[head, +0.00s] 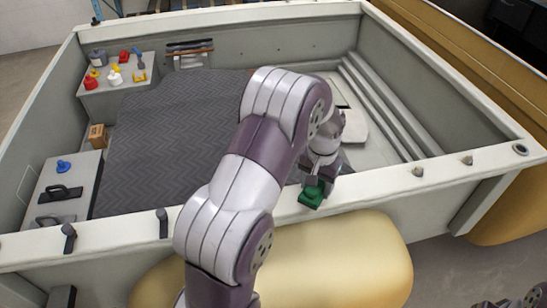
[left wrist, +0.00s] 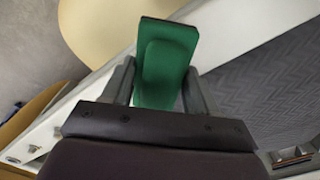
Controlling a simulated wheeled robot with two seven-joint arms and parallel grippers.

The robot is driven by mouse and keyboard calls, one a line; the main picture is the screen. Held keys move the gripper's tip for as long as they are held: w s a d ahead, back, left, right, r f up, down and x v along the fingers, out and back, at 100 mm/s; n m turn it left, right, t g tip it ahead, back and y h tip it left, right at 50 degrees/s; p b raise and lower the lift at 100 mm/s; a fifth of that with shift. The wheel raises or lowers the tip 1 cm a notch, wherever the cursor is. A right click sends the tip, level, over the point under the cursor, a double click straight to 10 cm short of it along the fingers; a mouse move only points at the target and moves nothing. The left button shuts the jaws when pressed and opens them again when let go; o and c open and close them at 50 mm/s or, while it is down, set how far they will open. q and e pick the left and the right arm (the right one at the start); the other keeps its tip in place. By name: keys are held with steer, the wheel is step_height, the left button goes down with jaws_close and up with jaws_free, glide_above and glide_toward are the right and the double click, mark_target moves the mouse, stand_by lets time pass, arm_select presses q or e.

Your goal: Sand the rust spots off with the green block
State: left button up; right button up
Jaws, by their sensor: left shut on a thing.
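The green block (head: 312,197) is at the near rim (head: 390,187) of a large grey shell. My left gripper (head: 318,181) is shut on it and points down at the rim. In the left wrist view the green block (left wrist: 165,62) sits between the two fingers of my left gripper (left wrist: 160,85), with the pale rim (left wrist: 240,40) behind it. I cannot tell whether the block touches the rim. No rust spot can be made out; my arm and the block cover part of the rim. My right gripper does not show.
Dark cleats (head: 69,237) and small posts (head: 467,160) stand up from the near rim. Inside the shell are a dark ribbed mat (head: 170,150), a small brown box (head: 97,136) and a shelf (head: 120,98) with several small coloured items. A yellow bulge (head: 340,260) lies below the rim.

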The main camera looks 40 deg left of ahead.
arm_select(q)
steer(key=r, duration=0.1)
steer(key=r+p, duration=0.1)
steer(key=r, duration=0.1)
steer(key=shift+s+d+p, duration=0.15)
steer(key=shift+d+p, duration=0.1)
steer(key=shift+p, duration=0.1)
steer(key=shift+r, duration=0.15)
steer(key=shift+a, duration=0.15)
